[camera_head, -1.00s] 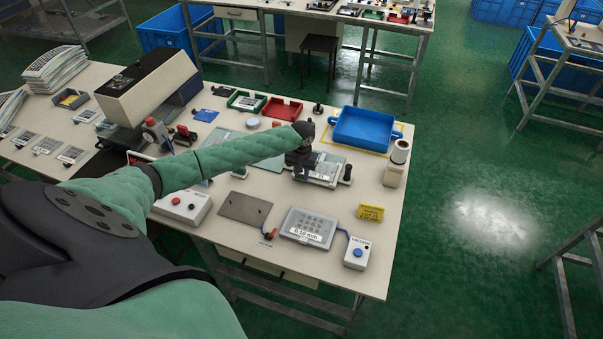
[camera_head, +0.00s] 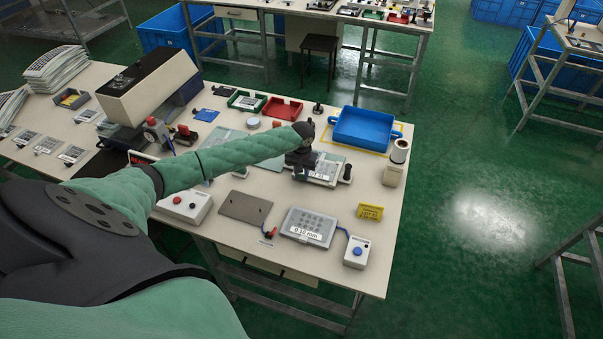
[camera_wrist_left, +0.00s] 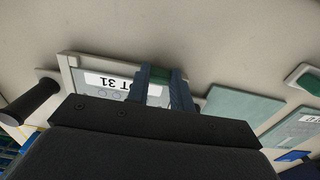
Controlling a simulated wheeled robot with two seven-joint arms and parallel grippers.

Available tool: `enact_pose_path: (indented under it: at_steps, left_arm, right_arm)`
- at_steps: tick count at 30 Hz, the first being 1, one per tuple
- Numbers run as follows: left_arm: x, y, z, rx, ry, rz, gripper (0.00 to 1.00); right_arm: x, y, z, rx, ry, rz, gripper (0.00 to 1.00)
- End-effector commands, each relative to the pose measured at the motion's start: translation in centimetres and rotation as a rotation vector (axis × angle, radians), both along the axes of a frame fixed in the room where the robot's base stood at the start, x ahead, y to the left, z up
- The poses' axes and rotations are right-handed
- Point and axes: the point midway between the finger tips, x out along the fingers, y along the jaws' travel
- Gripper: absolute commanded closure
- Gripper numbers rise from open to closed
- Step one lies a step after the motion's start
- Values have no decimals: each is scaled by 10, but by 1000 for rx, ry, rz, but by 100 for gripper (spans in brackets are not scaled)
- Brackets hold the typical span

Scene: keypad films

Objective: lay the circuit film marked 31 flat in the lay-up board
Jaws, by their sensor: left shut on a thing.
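The circuit film marked 31 (camera_head: 326,172) is a pale sheet with a white number label, and in the left wrist view (camera_wrist_left: 112,82) the label reads upside down. My left gripper (camera_head: 299,172) is shut on its left edge, and its fingers (camera_wrist_left: 157,82) show against the sheet in the left wrist view. The film lies level on or just over a pale board, which I take for the lay-up board (camera_wrist_left: 66,70). I cannot tell whether it touches all over. The gripper body hides part of both. My right gripper is out of view.
A black knob (camera_head: 347,174) stands right of the film, also in the left wrist view (camera_wrist_left: 32,103). A grey plate (camera_head: 245,207) and a 0.10 mm plate (camera_head: 309,226) lie in front.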

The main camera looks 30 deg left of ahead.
Motion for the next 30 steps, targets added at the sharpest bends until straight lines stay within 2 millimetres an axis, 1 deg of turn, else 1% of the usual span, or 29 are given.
enact_pose_path:
  at_steps: [1, 2, 3, 5, 6, 7, 23, 26, 30]
  left_arm:
    - [-3, -1, -6, 0, 7, -1, 98]
    - [-3, -1, -7, 0, 8, -1, 98]
    - [-4, -1, -7, 0, 8, -1, 76]
    - [-4, -1, -7, 0, 8, -1, 64]
    - [-4, -1, -8, 0, 9, -1, 56]
    - [-4, -1, -8, 1, 9, -1, 52]
    - [-4, 2, -7, 4, 9, 1, 52]
    - [-4, 1, -2, 3, 8, 0, 52]
    - [-3, 0, 18, 3, 4, -2, 52]
  right_arm:
    - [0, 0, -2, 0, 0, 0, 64]
    - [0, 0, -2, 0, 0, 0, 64]
    - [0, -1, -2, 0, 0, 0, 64]
    - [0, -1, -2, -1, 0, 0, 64]
    - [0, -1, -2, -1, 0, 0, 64]
    - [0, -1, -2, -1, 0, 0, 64]
    - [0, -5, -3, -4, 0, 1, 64]
    - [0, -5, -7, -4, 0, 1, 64]
    - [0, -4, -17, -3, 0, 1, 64]
